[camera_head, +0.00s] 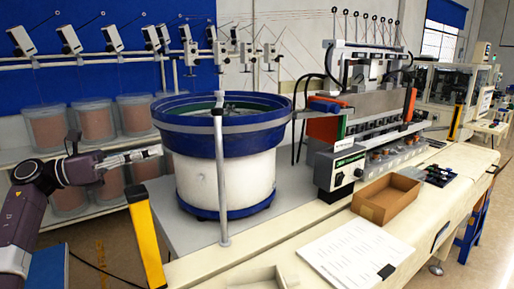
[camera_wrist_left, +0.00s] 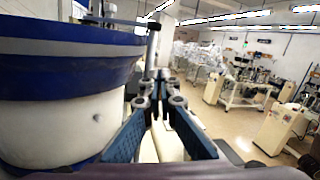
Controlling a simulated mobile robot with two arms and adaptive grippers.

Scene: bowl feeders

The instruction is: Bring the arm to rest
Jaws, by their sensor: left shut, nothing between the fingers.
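My left gripper (camera_head: 158,151) is at the left of the head view, beside the bowl feeder. Its fingers are shut and hold nothing. The purple left arm (camera_head: 50,180) comes in from the left edge and points right, toward the feeder. In the left wrist view the left gripper (camera_wrist_left: 158,110) points forward, with the feeder close on its left. The bowl feeder (camera_head: 228,165) has a blue bowl on a white drum. I cannot tell from these frames whether the fingertips touch it. My right gripper shows in neither view.
A grey post (camera_head: 221,180) stands in front of the feeder. A yellow post (camera_head: 146,240) is below the left gripper. A cardboard box (camera_head: 388,198) and a paper sheet (camera_head: 357,252) lie on the bench. Clear bins (camera_head: 58,127) stand behind the arm. Open floor (camera_wrist_left: 235,120) shows in the wrist view.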

